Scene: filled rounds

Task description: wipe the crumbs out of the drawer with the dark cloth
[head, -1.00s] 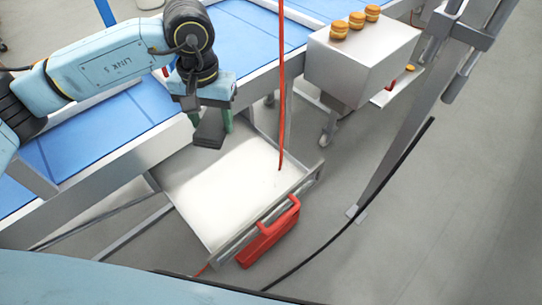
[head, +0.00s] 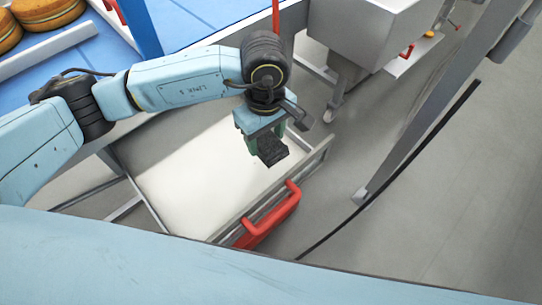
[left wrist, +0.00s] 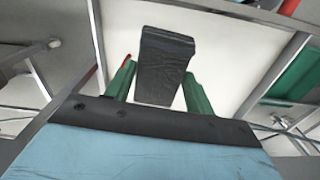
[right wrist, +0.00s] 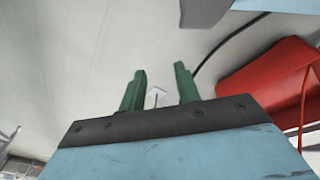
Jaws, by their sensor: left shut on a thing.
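The open drawer (head: 190,180) has a pale floor and a red handle (head: 268,216) on its front. My left gripper (head: 264,142) is shut on the dark cloth (head: 273,152), a folded dark block, over the right part of the drawer near its front wall. In the left wrist view the cloth (left wrist: 165,65) sits between the green fingers, with the pale drawer floor (left wrist: 225,60) behind it. I cannot tell whether the cloth touches the floor. I can make out no crumbs. My right gripper (right wrist: 159,88) is open and empty in the right wrist view.
A blue-topped conveyor (head: 190,22) with round cheese-like wheels (head: 48,10) runs behind the drawer. A grey metal box (head: 365,35) stands at the back right. A slanted grey post (head: 440,105) and black cable (head: 395,165) are to the right. The floor between is clear.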

